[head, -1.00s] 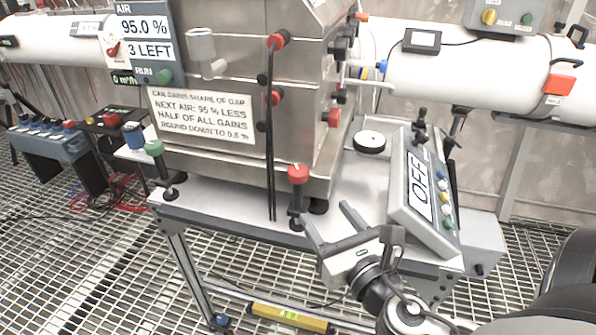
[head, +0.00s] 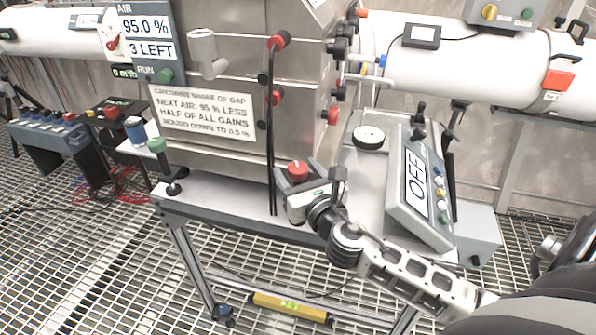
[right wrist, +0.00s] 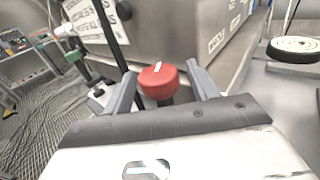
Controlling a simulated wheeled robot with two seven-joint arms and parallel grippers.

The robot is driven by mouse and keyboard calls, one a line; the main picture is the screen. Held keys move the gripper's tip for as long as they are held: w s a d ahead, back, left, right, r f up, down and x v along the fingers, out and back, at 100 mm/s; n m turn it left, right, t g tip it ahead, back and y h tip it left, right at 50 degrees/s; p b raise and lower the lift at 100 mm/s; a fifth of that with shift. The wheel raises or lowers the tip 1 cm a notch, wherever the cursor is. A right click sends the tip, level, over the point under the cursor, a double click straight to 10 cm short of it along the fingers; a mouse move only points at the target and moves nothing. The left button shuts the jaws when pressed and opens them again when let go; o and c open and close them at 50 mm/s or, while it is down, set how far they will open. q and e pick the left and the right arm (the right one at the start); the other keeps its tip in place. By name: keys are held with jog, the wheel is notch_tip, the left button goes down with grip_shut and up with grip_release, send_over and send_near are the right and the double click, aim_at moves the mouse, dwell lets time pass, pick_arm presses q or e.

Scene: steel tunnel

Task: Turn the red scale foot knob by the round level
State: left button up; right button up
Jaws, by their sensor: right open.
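The red scale foot knob (head: 298,169) has a white mark on its top and stands at the front right corner of the steel machine. In the right wrist view the red knob (right wrist: 158,80) sits between the two fingers. My right gripper (head: 299,179) is open, with one finger on each side of the knob and visible gaps between. The round level (head: 368,137), a white disc with a black rim, lies on the table to the right; it also shows in the right wrist view (right wrist: 295,47) with a small green centre. My left gripper is not in view.
A green-topped foot knob (head: 157,146) stands at the machine's front left corner. Black cables (head: 271,130) hang down just left of the red knob. A tilted panel reading OFF (head: 417,180) stands to the right. A yellow spirit level (head: 289,306) lies low beneath the table.

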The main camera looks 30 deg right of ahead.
jog(key=c, duration=1)
jog(key=shift+o, duration=0.2)
jog(key=shift+m+h, duration=0.4)
jog(key=shift+h, duration=0.1)
jog(key=m+g+h+p, duration=0.1)
jog(key=h, duration=0.1)
jog(key=shift+a+r+m+h, duration=0.1)
jog(key=shift+m+h, duration=0.2)
jog(key=shift+m, duration=0.1)
jog(key=shift+m+g+h+p, duration=0.35)
jog(key=shift+m+g+h, duration=0.45)
jog(key=shift+h, duration=0.45)
jog(key=shift+m+g+h+p, duration=0.3)
jog(key=shift+m+g+h, duration=0.3)
jog(key=shift+m+h, duration=0.5)
jog(key=shift+h, duration=0.25)
jog(key=o, duration=1)
jog(key=shift+c, duration=0.2)
